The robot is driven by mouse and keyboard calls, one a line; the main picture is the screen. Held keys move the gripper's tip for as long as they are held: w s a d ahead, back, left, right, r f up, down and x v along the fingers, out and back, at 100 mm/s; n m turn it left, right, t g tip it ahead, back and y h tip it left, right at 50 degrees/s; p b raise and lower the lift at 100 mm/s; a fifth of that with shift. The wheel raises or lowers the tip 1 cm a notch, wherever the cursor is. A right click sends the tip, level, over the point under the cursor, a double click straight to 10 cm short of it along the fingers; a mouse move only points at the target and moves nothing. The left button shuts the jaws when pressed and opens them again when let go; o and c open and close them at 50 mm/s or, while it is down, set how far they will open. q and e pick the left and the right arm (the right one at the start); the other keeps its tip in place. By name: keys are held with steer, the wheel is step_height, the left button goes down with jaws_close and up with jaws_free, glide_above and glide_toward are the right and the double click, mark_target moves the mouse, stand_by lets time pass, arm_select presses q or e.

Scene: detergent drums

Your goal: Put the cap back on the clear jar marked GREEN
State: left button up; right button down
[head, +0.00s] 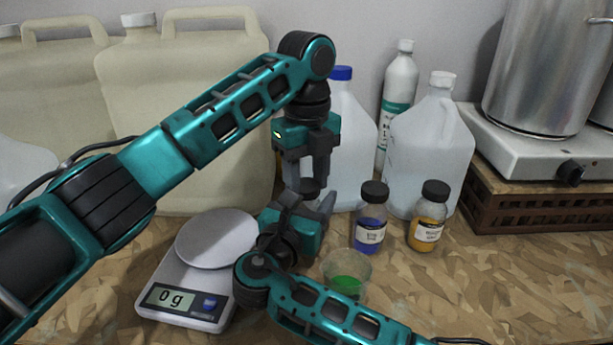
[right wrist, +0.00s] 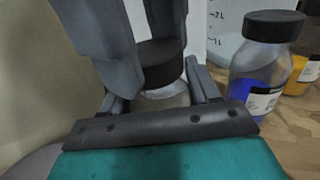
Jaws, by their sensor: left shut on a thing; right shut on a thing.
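My left gripper (head: 306,172) points down from above and is shut on a black cap (right wrist: 162,64). My right gripper (head: 307,207), just below it, is shut on a clear jar (right wrist: 165,96). In the right wrist view the jar's upper part shows between the right fingers, and the cap is directly over its mouth. I cannot tell whether the cap is seated or slightly above the rim. The jar's label is hidden, so the marking GREEN cannot be read. In the head view the grippers hide most of the jar.
An open clear cup with green contents (head: 346,272) stands just right of my right arm. Capped jars with blue (head: 370,222) and yellow (head: 429,218) contents stand behind it. A scale (head: 190,285) reading 0 g is at the left. Large jugs (head: 433,145) line the back.

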arm_select(q)
steer(key=o, duration=1.2)
steer(key=shift+r, duration=0.1)
steer(key=shift+r, duration=2.2)
steer(key=shift+c, duration=0.4)
steer(key=n, duration=0.3)
steer(key=r+n, duration=0.1)
steer(key=n, duration=0.2)
steer(key=shift+n, duration=0.3)
steer(key=n, duration=0.5)
steer(key=shift+d+r, duration=0.1)
steer(key=shift+r, duration=0.25)
steer(key=n, duration=0.3)
steer(key=r+n, duration=0.1)
steer(key=n, duration=0.9)
steer(key=shift+r, duration=0.35)
